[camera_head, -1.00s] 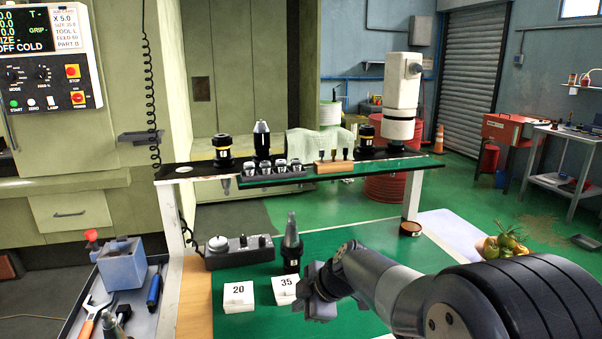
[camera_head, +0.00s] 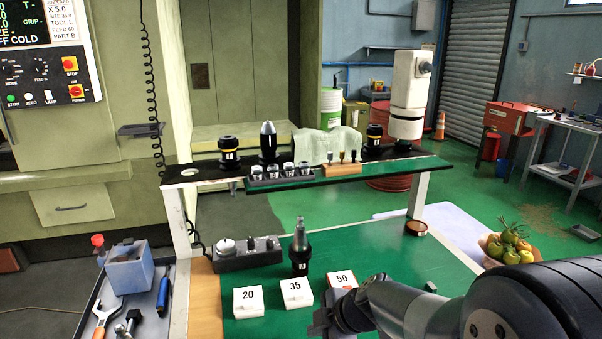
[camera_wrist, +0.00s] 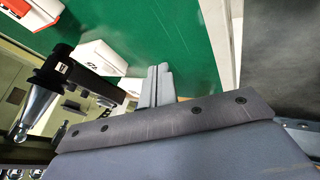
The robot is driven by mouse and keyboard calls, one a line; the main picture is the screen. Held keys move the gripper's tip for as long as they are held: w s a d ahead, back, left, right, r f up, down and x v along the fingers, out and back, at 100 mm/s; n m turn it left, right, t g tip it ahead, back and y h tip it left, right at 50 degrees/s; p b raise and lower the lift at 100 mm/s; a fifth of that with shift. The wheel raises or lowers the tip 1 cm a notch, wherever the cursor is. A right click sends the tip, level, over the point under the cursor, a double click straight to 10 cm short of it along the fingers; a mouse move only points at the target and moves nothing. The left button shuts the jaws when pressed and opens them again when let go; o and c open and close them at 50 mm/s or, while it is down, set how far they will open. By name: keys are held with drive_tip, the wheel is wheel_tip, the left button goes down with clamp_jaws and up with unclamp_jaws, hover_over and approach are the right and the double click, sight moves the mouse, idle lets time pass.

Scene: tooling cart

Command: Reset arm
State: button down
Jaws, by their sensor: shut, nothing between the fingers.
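My gripper (camera_head: 338,316) is low over the front of the green-topped cart (camera_head: 385,262), just in front of the white box marked 50 (camera_head: 343,282) and partly covering it. In the wrist view my two grey fingers (camera_wrist: 157,86) lie together with nothing between them. A black tool holder with a silver tip (camera_head: 300,250) stands upright behind the boxes marked 20 (camera_head: 248,302) and 35 (camera_head: 296,293). It also shows at the left of the wrist view (camera_wrist: 47,88), apart from my fingers.
A raised shelf (camera_head: 215,172) with several tool holders crosses the back of the cart. A fruit basket (camera_head: 508,248) stands at right, near my arm. A tool tray (camera_head: 165,325) is at left.

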drive_tip(key=s+d+r+m, duration=0.1)
drive_tip(key=s+d+r, duration=0.2)
drive_tip(key=r, duration=0.5)
drive_tip(key=shift+s+d+r+g, duration=0.2)
drive_tip(key=shift+s+d+g, duration=0.1)
drive_tip(key=shift+d, duration=0.4)
drive_tip(key=shift+w, duration=0.1)
